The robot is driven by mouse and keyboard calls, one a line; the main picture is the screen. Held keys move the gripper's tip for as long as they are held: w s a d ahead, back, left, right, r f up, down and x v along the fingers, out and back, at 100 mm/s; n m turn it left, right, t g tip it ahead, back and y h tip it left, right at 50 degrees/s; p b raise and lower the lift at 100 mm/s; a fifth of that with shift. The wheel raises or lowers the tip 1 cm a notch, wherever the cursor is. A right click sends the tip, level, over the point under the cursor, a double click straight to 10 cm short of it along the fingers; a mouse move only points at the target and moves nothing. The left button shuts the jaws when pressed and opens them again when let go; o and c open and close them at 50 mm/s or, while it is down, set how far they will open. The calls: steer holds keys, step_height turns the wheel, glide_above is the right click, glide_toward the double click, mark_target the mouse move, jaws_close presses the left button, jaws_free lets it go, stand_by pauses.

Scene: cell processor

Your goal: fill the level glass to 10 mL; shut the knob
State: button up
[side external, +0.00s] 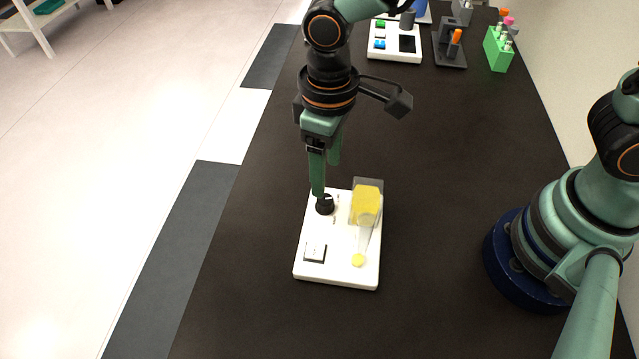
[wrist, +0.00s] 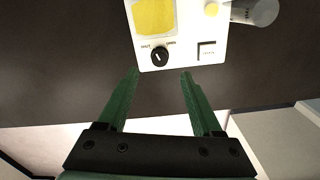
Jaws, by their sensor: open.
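The white cell processor (side external: 310,272) stands on the dark bench. Its round black knob (side external: 325,207) has a white pointer line and also shows in the wrist view (wrist: 159,57), beside small labels. A clear vessel with yellow liquid (side external: 366,199) stands at the back right of the unit. The level glass (side external: 364,238) is a clear tube in front of it with yellow at its bottom end; I cannot read its level. A square button (side external: 315,251) sits at the front left. My gripper (wrist: 160,73) is open and empty; its green fingers are near the knob, and contact is unclear.
A white device with coloured buttons (side external: 395,55), a grey holder with an orange-topped item (side external: 449,52) and a green tube rack (side external: 498,50) stand at the far end. The bench around the processor is clear. The bench's left edge is close by.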

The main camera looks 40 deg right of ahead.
step_height(320, 180, up, 5)
stand_by(0.3)
steer(key=d+r+m+t, duration=0.2)
steer(key=d+r+m, duration=0.1)
steer(key=d, duration=0.8)
steer(key=d+r+m+t, duration=0.3)
steer(key=d+r, duration=0.3)
steer(key=d, duration=0.6)
steer(key=shift+t, duration=0.3)
steer(key=shift+a, duration=0.1)
stand_by(4.8)
